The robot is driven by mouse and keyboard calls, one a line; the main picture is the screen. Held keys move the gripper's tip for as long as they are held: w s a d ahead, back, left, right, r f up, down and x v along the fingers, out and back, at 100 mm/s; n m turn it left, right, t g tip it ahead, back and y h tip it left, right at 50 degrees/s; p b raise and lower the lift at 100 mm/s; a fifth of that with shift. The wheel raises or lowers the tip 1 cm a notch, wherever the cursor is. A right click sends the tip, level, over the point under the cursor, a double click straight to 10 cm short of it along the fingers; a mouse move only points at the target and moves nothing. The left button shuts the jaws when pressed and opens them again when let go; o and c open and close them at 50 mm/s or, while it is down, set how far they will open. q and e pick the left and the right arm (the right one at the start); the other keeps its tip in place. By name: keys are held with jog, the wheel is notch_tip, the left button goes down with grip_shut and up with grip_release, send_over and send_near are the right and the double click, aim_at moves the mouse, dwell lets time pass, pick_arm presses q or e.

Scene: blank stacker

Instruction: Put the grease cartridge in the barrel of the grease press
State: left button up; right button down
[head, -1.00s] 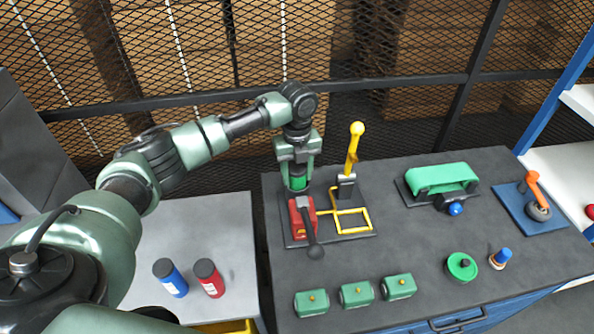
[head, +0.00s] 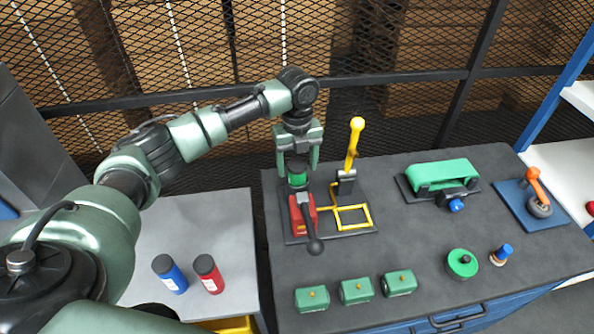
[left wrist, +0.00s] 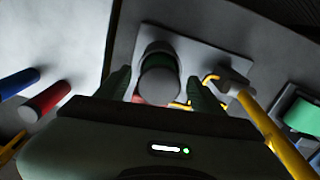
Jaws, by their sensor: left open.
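The green grease cartridge (head: 298,179), with a dark cap, stands upright at the back of the grease press, behind its red block (head: 309,212). Its lower end is hidden, so how deep it sits in the barrel cannot be told. In the left wrist view the cartridge's round grey end (left wrist: 158,85) faces me, with a green band and a dark ring around it. My left gripper (head: 298,165) is open just above the cartridge, pointing down. Its two fingers (left wrist: 160,90) are on either side, with gaps. My right gripper is not in view.
A yellow lever (head: 354,145) rises close right of the gripper. Several green blocks (head: 356,291) line the front of the bench. A green-topped machine (head: 443,176) and an orange-handled tool (head: 535,190) are right.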

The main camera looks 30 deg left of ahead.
pick_arm(q)
notch_tip(320, 180, up, 10)
jog(key=b, duration=0.2)
jog(key=shift+b, duration=0.4)
